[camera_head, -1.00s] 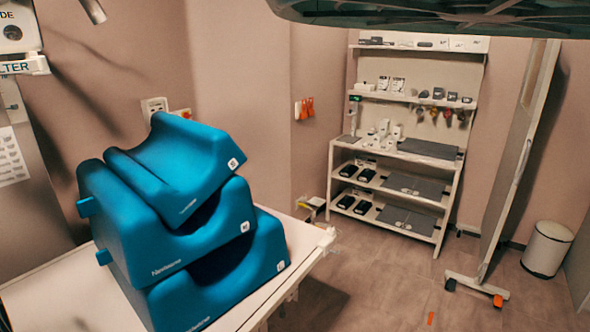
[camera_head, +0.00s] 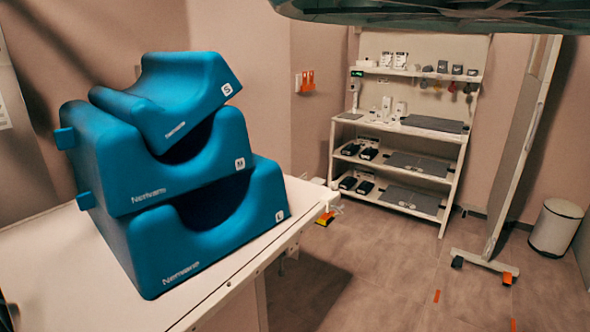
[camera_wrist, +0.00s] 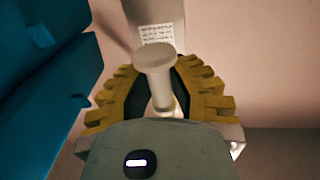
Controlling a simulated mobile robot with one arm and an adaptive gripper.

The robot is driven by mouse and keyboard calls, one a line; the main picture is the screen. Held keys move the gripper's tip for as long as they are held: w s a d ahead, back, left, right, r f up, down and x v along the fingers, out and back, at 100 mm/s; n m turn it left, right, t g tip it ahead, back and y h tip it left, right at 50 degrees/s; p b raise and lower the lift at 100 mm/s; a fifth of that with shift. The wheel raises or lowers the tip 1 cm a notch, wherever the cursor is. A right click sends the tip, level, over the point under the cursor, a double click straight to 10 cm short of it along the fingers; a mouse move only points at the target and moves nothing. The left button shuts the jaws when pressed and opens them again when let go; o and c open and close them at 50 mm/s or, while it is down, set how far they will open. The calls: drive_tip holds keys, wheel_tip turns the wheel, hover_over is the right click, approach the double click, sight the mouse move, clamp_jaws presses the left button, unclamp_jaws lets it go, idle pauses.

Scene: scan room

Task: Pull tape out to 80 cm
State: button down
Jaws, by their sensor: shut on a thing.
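In the wrist view my gripper (camera_wrist: 161,95) has ribbed yellow fingers, shut around the stem of a pale knob (camera_wrist: 155,58). The knob has a round, wide top and a narrower stem. Its lower end is hidden between the fingers and behind my gripper's grey-green body. I cannot make out a tape strip or any length scale in either view. I cannot tell whether the knob belongs to a tape. A small orange-and-white thing (camera_head: 325,218) sits at the far corner of the table in the head view; I cannot tell what it is.
Stacked blue supports (camera_head: 180,190) stand on the white table (camera_head: 45,260); their tabbed side is close at left in the wrist view (camera_wrist: 60,85). A shelf unit (camera_head: 400,168), a tall panel on wheels (camera_head: 520,150) and a bin (camera_head: 556,228) stand beyond open floor.

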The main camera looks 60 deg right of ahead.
drive_tip(key=shift+f, duration=0.1)
drive_tip(key=c, duration=1.1)
unclamp_jaws()
drive_tip(key=shift+c, duration=0.2)
drive_tip(key=s+a, duration=0.1)
drive_tip(key=s, duration=1.1)
drive_tip(key=shift+a, duration=0.4)
